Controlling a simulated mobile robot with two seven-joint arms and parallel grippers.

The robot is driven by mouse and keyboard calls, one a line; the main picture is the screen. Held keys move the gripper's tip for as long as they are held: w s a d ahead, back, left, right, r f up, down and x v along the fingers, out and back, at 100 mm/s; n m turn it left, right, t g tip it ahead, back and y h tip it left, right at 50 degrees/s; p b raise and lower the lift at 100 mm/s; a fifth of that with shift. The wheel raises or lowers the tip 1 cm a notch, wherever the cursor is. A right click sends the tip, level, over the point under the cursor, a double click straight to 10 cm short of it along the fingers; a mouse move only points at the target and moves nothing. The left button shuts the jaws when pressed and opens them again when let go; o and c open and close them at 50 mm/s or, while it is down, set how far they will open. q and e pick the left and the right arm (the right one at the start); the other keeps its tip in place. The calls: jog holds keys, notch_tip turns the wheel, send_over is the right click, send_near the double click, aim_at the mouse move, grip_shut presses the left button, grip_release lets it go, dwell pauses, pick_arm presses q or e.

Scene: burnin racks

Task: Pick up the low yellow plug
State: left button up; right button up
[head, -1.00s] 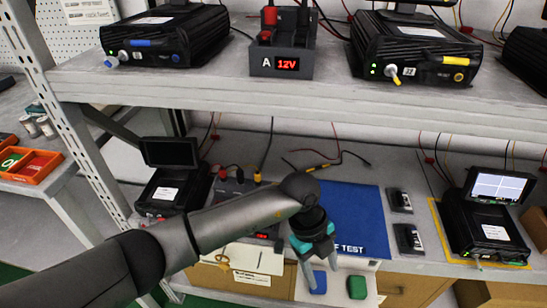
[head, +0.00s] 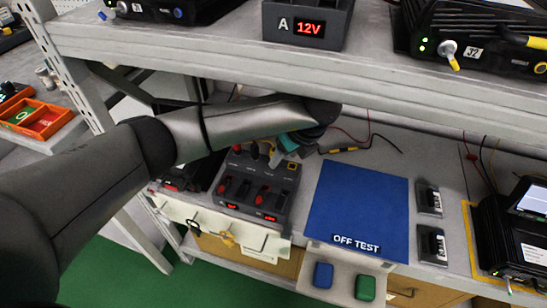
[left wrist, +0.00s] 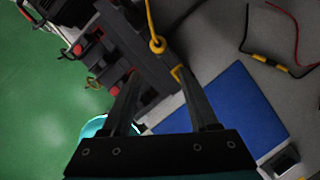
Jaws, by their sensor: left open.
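The low yellow plug (left wrist: 157,45) shows in the left wrist view as a small yellow piece with a yellow lead running up from it. It is at the edge of the dark power supply box (head: 262,192) on the lower shelf. My left gripper (left wrist: 157,72) is open, its two dark fingers pointing toward the plug, which appears just beyond the tips and between their lines. I see no contact. In the head view my left gripper (head: 278,155) is beside the box's back edge, partly hidden by my arm. My right gripper is not in view.
The upper shelf (head: 220,62) passes close above my left forearm. A blue mat (head: 358,205) lies right of the box. A yellow-and-black lead piece (head: 340,150) lies behind the mat.

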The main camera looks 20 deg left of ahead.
aim_at(273, 150)
pick_arm(q)
jog(key=w+a, duration=0.1)
jog(key=w+a+f+b, duration=0.1)
jog(key=a, duration=0.1)
jog(key=shift+w+a+f, duration=0.2)
jog(key=shift+w, duration=0.15)
jog(key=shift+b+x, duration=0.4)
jog(key=shift+x, duration=0.35)
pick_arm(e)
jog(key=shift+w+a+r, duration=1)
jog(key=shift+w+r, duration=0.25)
pick_arm(q)
grip_shut()
